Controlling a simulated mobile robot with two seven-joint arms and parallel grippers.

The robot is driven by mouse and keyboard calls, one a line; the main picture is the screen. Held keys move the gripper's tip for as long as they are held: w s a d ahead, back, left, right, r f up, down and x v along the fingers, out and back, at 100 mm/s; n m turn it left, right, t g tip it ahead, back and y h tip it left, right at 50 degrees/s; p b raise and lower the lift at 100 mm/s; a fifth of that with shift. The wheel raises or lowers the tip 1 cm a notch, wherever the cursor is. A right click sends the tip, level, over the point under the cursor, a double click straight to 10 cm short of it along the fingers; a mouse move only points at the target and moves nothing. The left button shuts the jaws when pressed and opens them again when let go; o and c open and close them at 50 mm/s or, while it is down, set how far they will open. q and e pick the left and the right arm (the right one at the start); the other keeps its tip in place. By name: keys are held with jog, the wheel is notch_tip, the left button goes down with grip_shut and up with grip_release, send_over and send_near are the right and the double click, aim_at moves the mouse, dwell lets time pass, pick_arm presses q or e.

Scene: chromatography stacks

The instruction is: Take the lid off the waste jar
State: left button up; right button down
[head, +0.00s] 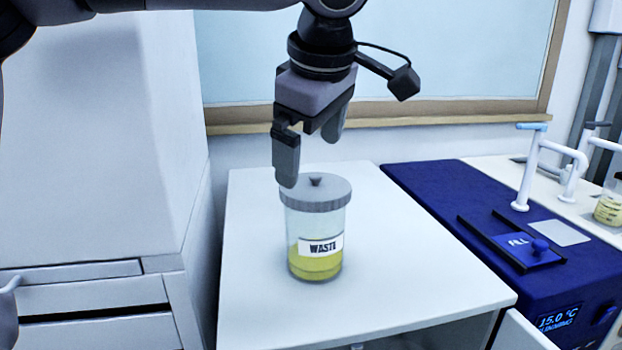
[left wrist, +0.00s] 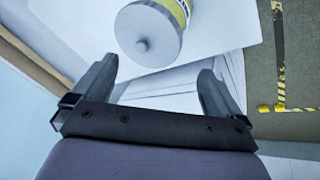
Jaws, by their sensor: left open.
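The waste jar (head: 317,245) stands upright on a white bench top. My right gripper is not in view.
A blue device (head: 440,200) with a temperature display stands to the right of the white bench top (head: 400,270). A beaker (head: 609,205) with yellow liquid is at the far right. White drawers (head: 90,295) stand at left. The bench around the jar is clear.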

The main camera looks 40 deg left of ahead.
aim_at(306, 190)
pick_arm(q)
jog(key=shift+x, duration=0.75)
jog(key=b+x, duration=0.1)
jog(key=x, duration=0.4)
jog(key=shift+w+a+f, duration=0.2)
jog(key=shift+f, duration=0.05)
jog(key=c, duration=1.1)
